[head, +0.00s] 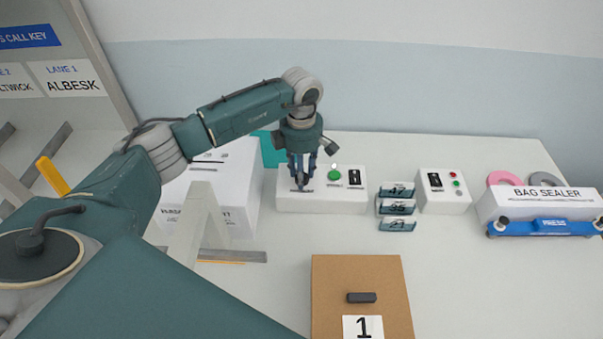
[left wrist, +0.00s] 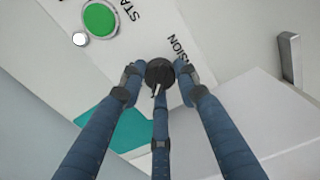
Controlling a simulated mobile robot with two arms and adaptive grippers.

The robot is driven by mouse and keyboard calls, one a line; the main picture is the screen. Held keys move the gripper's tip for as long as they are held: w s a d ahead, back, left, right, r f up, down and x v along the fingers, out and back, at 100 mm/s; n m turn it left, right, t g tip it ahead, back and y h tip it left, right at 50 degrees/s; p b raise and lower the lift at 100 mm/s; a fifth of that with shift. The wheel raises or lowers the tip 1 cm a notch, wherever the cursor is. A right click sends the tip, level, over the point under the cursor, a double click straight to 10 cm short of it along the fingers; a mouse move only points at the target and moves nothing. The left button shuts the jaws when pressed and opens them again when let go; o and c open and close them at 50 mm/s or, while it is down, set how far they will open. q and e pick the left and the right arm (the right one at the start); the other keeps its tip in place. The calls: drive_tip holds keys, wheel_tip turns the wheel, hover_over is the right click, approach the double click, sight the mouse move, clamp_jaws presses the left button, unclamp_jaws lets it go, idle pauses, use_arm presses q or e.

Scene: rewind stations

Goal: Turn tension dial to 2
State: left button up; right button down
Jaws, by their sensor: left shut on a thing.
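The tension dial (left wrist: 159,73) is a small dark knob with a pale pointer line on a white control box (head: 318,203). In the left wrist view, the lettering "SION" shows beside it. My left gripper (left wrist: 160,84) has its blue fingers closed around the dial. In the head view my left gripper (head: 302,183) reaches down onto the left part of the box and hides the dial. The dial's numbers cannot be read. My right gripper is not in view.
A green button (head: 334,174) and a dark switch (head: 355,178) sit right of the dial. A white box (head: 232,190) stands close left. Numbered tags (head: 396,207), another control box (head: 443,192) and a bag sealer (head: 540,205) stand to the right. A brown board (head: 335,285) lies in front.

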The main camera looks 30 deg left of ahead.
use_arm(q)
drive_tip(key=shift+a+f+m+b, duration=0.2)
drive_tip(key=shift+m+b, duration=0.3)
drive_tip(key=shift+b, duration=0.25)
drive_tip(key=m+b, duration=0.3)
drive_tip(key=shift+b, duration=0.35)
drive_tip(key=shift+m+b, duration=0.95)
drive_tip(key=shift+m, duration=0.25)
drive_tip(key=shift+r+m+b, duration=0.25)
drive_tip(key=shift+m+b, duration=0.45)
drive_tip(key=shift+m, duration=0.3)
drive_tip(key=shift+w, duration=0.1)
drive_tip(key=o, duration=1.1)
drive_tip(key=shift+r, duration=0.1)
drive_tip(key=shift+o, duration=0.2)
drive_tip(key=shift+a, duration=0.15)
